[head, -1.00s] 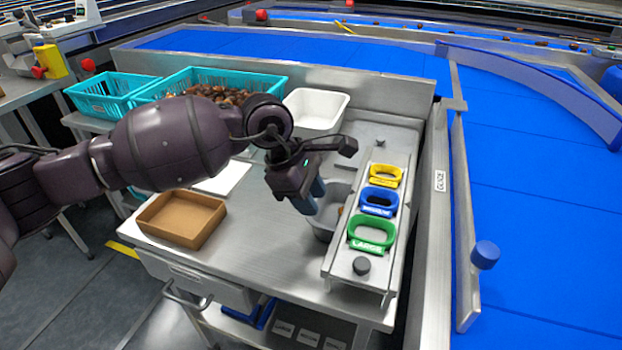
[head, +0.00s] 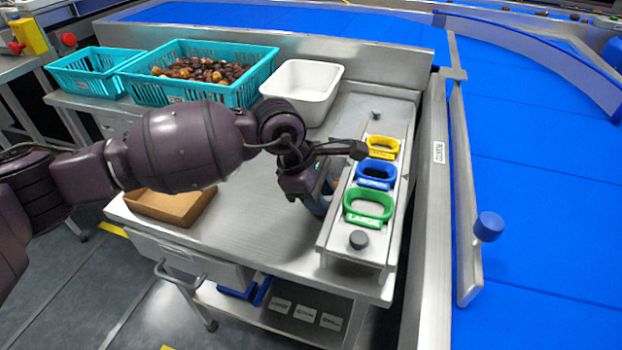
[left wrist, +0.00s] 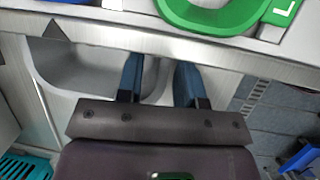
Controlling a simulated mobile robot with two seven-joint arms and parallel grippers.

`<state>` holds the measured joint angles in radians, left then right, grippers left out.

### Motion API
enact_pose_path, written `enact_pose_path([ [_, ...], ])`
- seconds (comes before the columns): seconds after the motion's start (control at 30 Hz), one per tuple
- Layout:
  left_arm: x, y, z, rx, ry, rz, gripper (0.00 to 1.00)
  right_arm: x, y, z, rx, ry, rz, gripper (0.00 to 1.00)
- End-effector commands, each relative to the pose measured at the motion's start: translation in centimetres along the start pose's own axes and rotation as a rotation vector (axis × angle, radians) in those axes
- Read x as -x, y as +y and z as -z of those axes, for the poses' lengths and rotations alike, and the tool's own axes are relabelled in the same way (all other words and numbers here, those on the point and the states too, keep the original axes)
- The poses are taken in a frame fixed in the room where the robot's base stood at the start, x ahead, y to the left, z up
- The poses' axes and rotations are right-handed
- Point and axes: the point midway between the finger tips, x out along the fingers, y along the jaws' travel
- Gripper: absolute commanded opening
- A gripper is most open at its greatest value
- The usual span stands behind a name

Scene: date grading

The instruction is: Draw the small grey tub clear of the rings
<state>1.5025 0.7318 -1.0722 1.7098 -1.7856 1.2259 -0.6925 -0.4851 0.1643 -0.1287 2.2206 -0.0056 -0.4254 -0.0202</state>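The small grey tub (left wrist: 75,68) shows in the left wrist view, below the stand with the rings. In the head view it is mostly hidden behind my left gripper (head: 318,203). The rings stand in a row on a metal stand: green (head: 368,207), blue (head: 376,174) and yellow (head: 382,148). The green ring also shows at the top of the left wrist view (left wrist: 215,18). My left gripper's blue fingers (left wrist: 160,80) are apart, one over the tub and one just beyond its right side. I cannot tell whether they touch its wall. My right gripper is out of view.
A brown tray (head: 170,207) lies on the steel bench left of the gripper, partly behind my arm. A white tub (head: 302,88) and a teal crate of dates (head: 205,95) stand at the back. A blue conveyor (head: 540,190) runs along the right.

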Motion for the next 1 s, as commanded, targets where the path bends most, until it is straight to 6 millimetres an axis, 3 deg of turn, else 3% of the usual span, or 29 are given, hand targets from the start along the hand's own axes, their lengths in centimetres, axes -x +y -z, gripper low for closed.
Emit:
enact_pose_path([
  [0.03, -1.1, -0.1, 0.1, 0.002, -0.002, 0.005, 0.34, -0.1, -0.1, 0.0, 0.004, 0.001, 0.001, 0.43],
  [0.23, -3.1, -0.1, 0.1, 0.001, 0.000, 0.003, 0.34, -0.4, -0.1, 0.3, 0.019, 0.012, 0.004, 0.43],
  [0.7, -3.7, 0.0, 0.0, 0.000, 0.001, -0.001, 0.34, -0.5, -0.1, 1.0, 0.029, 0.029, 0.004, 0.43],
  [0.93, -3.7, 0.0, 0.0, 0.000, 0.001, -0.001, 0.00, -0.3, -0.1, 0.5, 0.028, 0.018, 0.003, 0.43],
  [1.0, -3.7, 0.0, 0.0, 0.000, 0.001, -0.001, 0.00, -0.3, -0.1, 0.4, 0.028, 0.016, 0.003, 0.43],
])
